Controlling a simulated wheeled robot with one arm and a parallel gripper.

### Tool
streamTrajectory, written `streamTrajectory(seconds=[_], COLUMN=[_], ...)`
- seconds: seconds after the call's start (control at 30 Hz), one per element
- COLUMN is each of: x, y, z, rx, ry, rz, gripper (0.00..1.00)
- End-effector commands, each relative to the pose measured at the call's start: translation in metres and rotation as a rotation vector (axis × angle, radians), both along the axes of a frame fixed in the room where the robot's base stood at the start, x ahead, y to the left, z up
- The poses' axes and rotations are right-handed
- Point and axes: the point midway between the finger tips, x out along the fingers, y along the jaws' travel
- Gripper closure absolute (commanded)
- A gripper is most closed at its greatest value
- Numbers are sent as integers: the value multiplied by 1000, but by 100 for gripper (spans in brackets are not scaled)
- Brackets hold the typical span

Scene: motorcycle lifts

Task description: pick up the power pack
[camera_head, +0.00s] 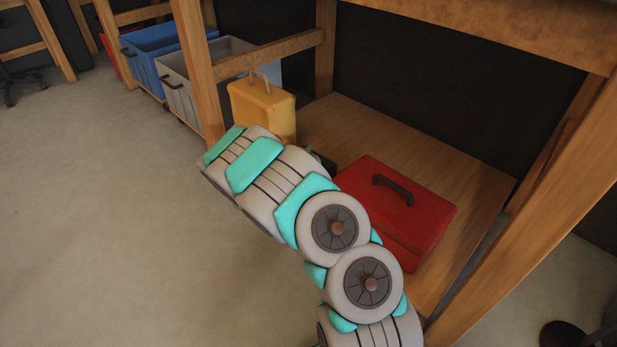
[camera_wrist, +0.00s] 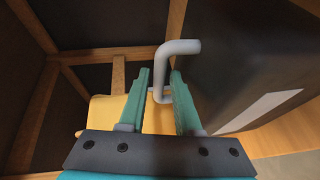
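The power pack looks to be the dark box (camera_wrist: 240,60) with a white label, large and close at the right of the wrist view. Its pale grey U-shaped handle (camera_wrist: 164,70) shows beyond and between the fingers of my gripper (camera_wrist: 160,80). The teal fingers are apart, with a gap on each side of the visible bar; I see no clear contact. Part of the handle's lower end is hidden by the right finger. In the head view my arm hides my gripper and most of the dark box; only a small dark patch shows beside the arm.
A yellow case (camera_head: 262,108) with a handle stands behind my arm; it also shows in the wrist view (camera_wrist: 105,112). A red toolbox (camera_head: 400,215) lies right on the wooden shelf (camera_head: 400,135). Wooden posts (camera_head: 197,75) flank it. Grey (camera_head: 178,92) and blue (camera_head: 148,72) bins stand beyond. Left floor is clear.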

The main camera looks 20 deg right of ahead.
Motion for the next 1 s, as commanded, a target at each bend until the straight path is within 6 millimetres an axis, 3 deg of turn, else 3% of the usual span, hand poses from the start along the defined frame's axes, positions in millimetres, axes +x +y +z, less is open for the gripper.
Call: streamTrajectory(seconds=[0.37, 0.7, 1.0], x=[7, 7, 7], y=[-7, -7, -7], z=[-2, -2, -2], rx=[1, 1, 1], ry=[0, 1, 1], rz=[0, 0, 0], gripper=[68, 100, 100])
